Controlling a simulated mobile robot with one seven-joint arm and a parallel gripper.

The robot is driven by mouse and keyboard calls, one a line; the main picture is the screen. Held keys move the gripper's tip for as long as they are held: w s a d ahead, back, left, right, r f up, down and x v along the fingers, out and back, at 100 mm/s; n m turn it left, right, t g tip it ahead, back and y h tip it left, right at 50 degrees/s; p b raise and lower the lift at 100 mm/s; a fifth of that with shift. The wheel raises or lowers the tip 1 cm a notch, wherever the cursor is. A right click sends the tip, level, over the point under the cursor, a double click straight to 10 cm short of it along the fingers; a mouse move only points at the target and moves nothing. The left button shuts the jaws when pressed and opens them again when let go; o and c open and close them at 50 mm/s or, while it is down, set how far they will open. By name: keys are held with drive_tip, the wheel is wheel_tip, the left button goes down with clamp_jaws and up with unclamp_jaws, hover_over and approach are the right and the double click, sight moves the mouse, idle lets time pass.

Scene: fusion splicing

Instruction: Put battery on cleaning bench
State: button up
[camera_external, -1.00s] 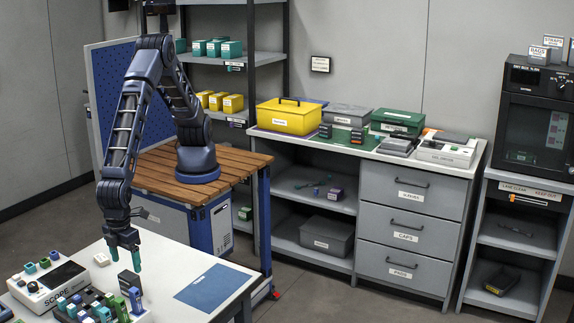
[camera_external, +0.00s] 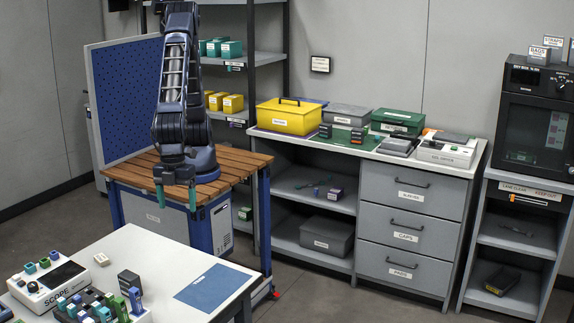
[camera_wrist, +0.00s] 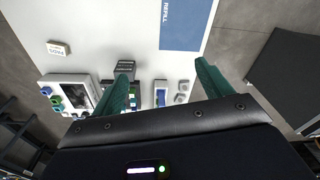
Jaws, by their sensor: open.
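A dark grey block (camera_external: 129,281), which looks like the battery, stands upright on the white-topped bench (camera_external: 165,250) in the foreground; I cannot read any label on it. It also shows in the wrist view (camera_wrist: 124,67), just beyond the left fingertip and partly hidden by it. My gripper (camera_external: 176,203) is open and empty, raised above and behind the bench's far edge, apart from the block. In the wrist view its two teal fingers (camera_wrist: 162,73) are spread wide with nothing held between them.
A scope (camera_external: 47,285), a rack of small coloured pieces (camera_external: 95,308), a small white box (camera_external: 101,259) and a blue mat (camera_external: 214,288) are on the bench. A wooden-topped table (camera_external: 240,160) is behind it. The grey drawer counter (camera_external: 412,200) is at right.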

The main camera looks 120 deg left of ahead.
drive_tip(key=a+r+n+t, duration=0.15)
drive_tip(key=a+r, duration=0.35)
drive_tip(key=a, duration=0.6)
drive_tip(key=w+a+r+n, duration=0.1)
drive_tip(key=a+r+n, duration=0.3)
drive_tip(key=a, duration=0.7)
drive_tip(key=a+r+n, duration=0.1)
drive_tip(key=a+r, duration=0.6)
drive_tip(key=a, duration=0.4)
drive_tip(key=s+a+n+t, duration=0.2)
drive_tip(key=s+a+n, duration=0.6)
drive_tip(key=s+a, duration=1)
drive_tip(key=a, duration=0.4)
drive_tip(key=shift+s+a+y, duration=0.3)
drive_tip(key=shift+s+a, duration=0.05)
drive_tip(key=shift+a, duration=0.05)
